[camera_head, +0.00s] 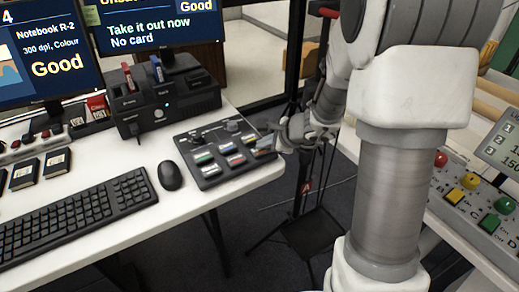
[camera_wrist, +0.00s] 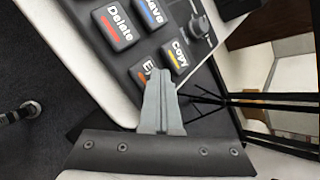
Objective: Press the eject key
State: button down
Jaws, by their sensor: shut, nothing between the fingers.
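The grey key panel (camera_head: 205,178) sits at the right end of the white desk and bears several coloured keys. In the wrist view I see a key beginning with "E" and an orange mark (camera_wrist: 139,71), taken to be the eject key; the rest of its label is hidden behind my fingers. My gripper (camera_wrist: 160,74) is shut and empty, its tips over the right part of that key. I cannot tell whether they touch it. In the head view my gripper (camera_head: 270,141) is at the panel's right edge.
A black card reader (camera_head: 165,105), mouse (camera_head: 170,175) and keyboard (camera_head: 75,218) are to the left. One screen (camera_head: 160,22) reads "Take it out now, No card".

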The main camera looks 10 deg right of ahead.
aim_at(263, 151)
dwell(0.4)
jog(key=shift+r+p, duration=0.6)
jog(key=shift+r, duration=0.2)
notch_tip(263, 151, up, 5)
jog(key=p, duration=0.4)
jog(key=shift+r, duration=0.1)
dwell(0.5)
